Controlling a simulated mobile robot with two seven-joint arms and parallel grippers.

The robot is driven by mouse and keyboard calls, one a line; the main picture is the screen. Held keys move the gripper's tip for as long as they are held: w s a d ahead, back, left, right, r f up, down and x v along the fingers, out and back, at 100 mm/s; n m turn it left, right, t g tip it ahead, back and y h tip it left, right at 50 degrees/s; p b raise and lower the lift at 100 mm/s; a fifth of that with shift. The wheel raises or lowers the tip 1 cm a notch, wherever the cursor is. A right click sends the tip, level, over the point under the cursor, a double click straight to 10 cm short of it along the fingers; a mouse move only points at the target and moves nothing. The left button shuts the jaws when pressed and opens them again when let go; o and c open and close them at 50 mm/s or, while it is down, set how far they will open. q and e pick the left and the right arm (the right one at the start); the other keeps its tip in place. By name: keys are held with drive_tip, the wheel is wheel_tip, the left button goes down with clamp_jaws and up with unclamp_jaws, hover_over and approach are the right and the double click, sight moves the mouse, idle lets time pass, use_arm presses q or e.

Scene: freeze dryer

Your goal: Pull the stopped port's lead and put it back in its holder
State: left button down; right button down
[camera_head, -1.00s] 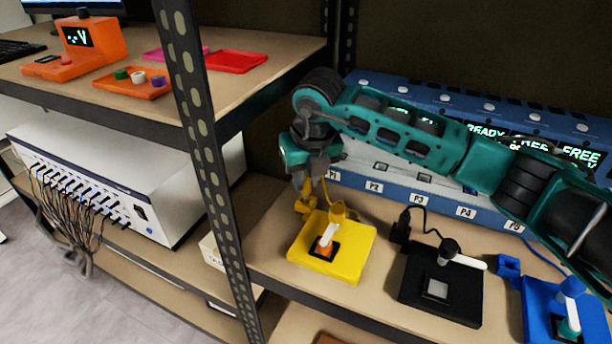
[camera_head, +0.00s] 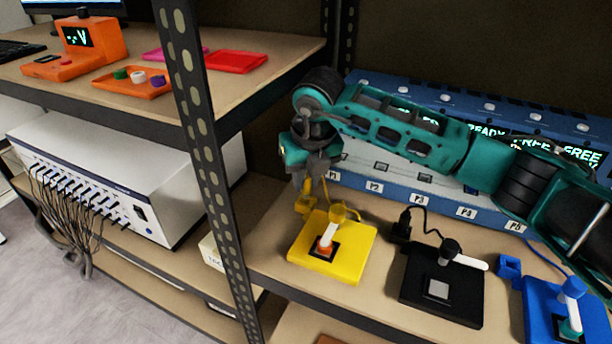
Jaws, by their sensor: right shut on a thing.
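My right gripper (camera_head: 311,186) reaches in from the right and points down behind the yellow base. It is shut on the yellow lead's plug (camera_head: 305,204), just above or at the shelf; I cannot tell if the plug touches it. The yellow base (camera_head: 355,245) carries a white lever with an orange tip. The blue port unit (camera_head: 395,192) stands at the back, with ports labelled P1 to P5. My arm hides part of its displays; "READY" and "FREE" show. The black plug (camera_head: 402,227) and blue plug (camera_head: 508,266) stand beside their bases. My left gripper is out of view.
The black base (camera_head: 460,300) and blue base (camera_head: 545,300) stand to the right on the same shelf. A perforated shelf post (camera_head: 205,140) rises left of the yellow base. A white instrument (camera_head: 100,175) with many cables is farther left. Little bare shelf lies between the bases.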

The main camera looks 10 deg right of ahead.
drive_tip(key=shift+f+b, duration=0.35)
drive_tip(key=shift+f, duration=0.1)
drive_tip(key=shift+f+b, duration=0.55)
drive_tip(key=shift+f, duration=0.25)
idle(0.3)
drive_tip(key=c, duration=1)
unclamp_jaws()
drive_tip(key=shift+o, duration=0.2)
drive_tip(key=shift+r, duration=0.1)
